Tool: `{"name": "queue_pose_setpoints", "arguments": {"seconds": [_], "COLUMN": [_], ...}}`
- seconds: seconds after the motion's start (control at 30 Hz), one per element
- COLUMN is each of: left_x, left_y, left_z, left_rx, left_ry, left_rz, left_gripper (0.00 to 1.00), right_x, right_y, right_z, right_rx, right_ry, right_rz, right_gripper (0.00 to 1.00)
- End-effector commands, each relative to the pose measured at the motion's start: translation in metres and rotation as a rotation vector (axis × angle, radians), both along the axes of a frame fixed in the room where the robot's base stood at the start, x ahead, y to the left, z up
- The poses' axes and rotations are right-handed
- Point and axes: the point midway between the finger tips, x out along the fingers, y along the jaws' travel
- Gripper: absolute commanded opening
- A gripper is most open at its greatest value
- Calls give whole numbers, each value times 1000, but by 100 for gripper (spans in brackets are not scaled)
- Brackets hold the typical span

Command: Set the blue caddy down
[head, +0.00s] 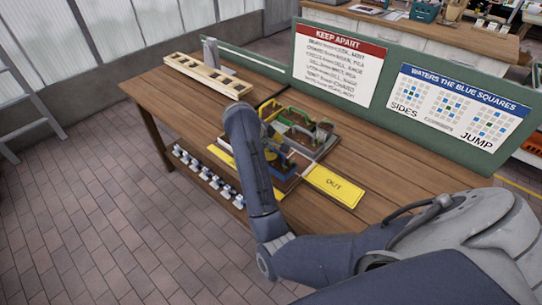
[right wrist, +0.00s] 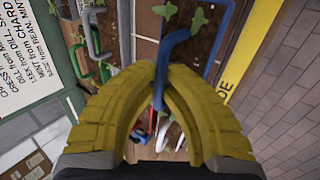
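The blue caddy (head: 282,164) is at the near side of the group of caddies on the wooden table, partly hidden behind my right arm in the head view. In the right wrist view its blue handle (right wrist: 175,45) runs between the yellow fingers of my right gripper (right wrist: 161,68), which are closed around it. Seedlings show beyond the handle. In the head view the right gripper (head: 270,152) is small and partly covered by my arm. I cannot tell whether the caddy's base touches the surface below. My left gripper is not in view.
A yellow OUT strip (head: 335,185) lies to the right. A wooden ladder-like frame (head: 207,75) lies at the table's back left. A green sign board (head: 400,85) stands along the back.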

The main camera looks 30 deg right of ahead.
Motion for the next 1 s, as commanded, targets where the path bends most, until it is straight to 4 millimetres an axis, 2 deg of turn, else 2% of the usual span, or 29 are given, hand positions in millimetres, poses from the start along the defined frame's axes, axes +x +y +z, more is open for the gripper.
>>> {"name": "queue_pose_setpoints", "arguments": {"seconds": [0.1,0.3,0.83,0.87,1.0], "left_x": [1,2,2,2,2], "left_y": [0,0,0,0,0], "left_z": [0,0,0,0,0], "left_rx": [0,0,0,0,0], "left_ry": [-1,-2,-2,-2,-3], "left_rz": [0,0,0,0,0], "left_gripper": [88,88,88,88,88], "right_x": [0,0,0,0,0], "right_y": [-1,0,0,0,0], "right_z": [-14,-28,-34,-35,-34], "right_rx": [-4,-1,0,1,1], "right_ry": [2,0,1,1,-1], "right_rz": [1,1,1,1,1], "right_gripper": [0,0,0,8,25]}}
